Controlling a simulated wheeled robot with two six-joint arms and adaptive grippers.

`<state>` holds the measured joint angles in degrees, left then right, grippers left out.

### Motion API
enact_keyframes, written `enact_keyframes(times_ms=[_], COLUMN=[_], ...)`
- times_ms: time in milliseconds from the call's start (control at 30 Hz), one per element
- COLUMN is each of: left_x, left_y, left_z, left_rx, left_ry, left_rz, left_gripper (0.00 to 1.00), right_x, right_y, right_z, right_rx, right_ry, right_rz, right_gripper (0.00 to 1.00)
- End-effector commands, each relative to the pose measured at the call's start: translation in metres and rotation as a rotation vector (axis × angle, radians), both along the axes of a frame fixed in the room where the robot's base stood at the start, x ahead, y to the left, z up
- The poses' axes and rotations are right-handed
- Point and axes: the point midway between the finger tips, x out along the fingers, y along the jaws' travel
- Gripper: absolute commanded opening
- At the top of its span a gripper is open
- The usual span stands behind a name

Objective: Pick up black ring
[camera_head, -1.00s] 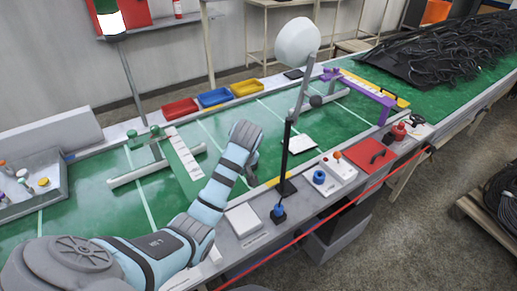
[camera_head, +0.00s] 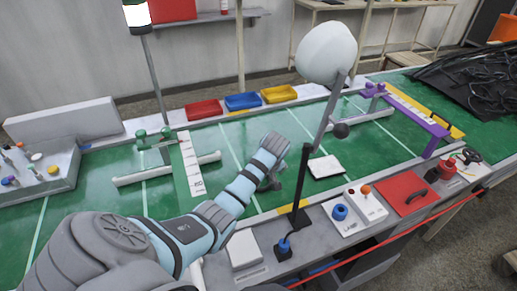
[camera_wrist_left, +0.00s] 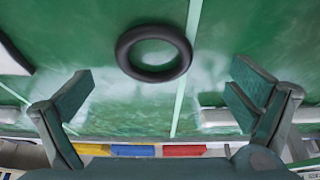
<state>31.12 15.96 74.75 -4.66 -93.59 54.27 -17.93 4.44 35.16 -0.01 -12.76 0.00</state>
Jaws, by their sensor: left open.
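The black ring (camera_wrist_left: 153,75) lies on the green belt in the left wrist view, at the upper middle, across a pale line. In the head view I cannot make it out; my left arm may hide it. My left gripper (camera_wrist_left: 160,88) is open, with its two fingers spread wide on either side and below the ring in the wrist view. Nothing is between the fingers, and the ring is apart from them. In the head view my left gripper (camera_head: 268,182) hangs over the belt, left of the lamp post. My right gripper is not in view.
A lamp with a white head (camera_head: 327,54) stands right of my arm. A white plate (camera_head: 325,166) lies beyond its post. A green-and-white frame (camera_head: 190,166) stands to the left. Red (camera_head: 204,109), blue and yellow trays line the far edge. A purple bar (camera_head: 415,113) is at right.

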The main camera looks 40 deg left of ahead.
Motion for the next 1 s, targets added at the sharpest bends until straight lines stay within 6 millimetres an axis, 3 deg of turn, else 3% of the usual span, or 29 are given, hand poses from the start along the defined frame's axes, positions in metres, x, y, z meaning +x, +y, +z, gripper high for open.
enact_keyframes(times_ms=[200,467,800,1000], left_x=[0.013,0.014,0.014,0.014], left_y=[0.019,0.022,0.021,0.021], left_z=[-0.037,-0.04,-0.04,-0.039], left_rx=[-0.001,0.0,0.001,0.001], left_ry=[0.003,0.0,0.001,0.001], left_rz=[0.0,-0.001,-0.001,-0.001], left_gripper=[1.0,1.0,0.47,0.47], right_x=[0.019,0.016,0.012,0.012], right_y=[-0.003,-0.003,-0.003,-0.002], right_z=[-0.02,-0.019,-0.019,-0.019], right_rx=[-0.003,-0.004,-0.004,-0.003], right_ry=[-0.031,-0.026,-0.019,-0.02], right_rz=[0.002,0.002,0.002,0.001], right_gripper=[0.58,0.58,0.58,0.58])
